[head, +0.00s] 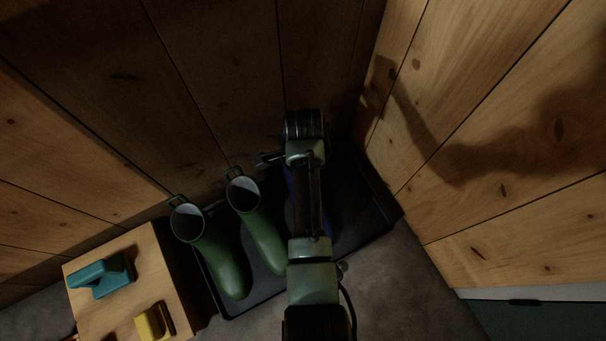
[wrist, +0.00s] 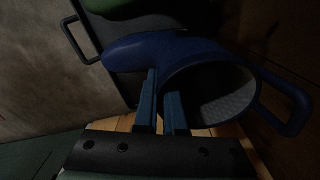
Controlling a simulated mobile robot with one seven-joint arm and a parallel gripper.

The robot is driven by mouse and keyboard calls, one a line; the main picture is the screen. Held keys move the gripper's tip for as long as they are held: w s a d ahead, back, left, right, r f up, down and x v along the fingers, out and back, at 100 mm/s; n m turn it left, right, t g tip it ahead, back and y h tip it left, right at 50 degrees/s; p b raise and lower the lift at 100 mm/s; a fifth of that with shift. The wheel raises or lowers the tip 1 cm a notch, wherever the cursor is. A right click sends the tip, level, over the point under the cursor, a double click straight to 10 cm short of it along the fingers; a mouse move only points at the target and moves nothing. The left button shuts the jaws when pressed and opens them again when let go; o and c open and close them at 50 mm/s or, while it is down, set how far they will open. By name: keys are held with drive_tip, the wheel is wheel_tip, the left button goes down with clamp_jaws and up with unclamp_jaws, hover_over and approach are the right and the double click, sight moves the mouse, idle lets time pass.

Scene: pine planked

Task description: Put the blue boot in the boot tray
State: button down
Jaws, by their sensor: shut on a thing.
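The blue boot (wrist: 165,52) lies across the top of the wrist view, its open shaft facing the camera and its pull loop at the right. My gripper (wrist: 163,85) is shut on the wall of the shaft near the rim. In the head view only a strip of the blue boot (head: 290,196) shows; my arm hides the rest. The black boot tray (head: 362,222) lies beneath, and its handle (wrist: 70,38) shows in the wrist view. The boot is over the right part of the tray; I cannot tell whether it touches the tray floor.
Two green boots (head: 214,256) (head: 258,228) stand in the left part of the tray. A wooden stand (head: 135,262) at the lower left bears a teal object (head: 102,277) and a yellow object (head: 153,322). Plank walls close in behind and at the right.

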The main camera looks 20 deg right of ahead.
drive_tip(key=shift+f+b, duration=2.05)
drive_tip(key=shift+b, duration=0.45)
drive_tip(key=shift+f, duration=0.55)
drive_tip(key=c, duration=0.9)
unclamp_jaws()
wheel_tip(320, 180, up, 13)
drive_tip(key=p, duration=0.8)
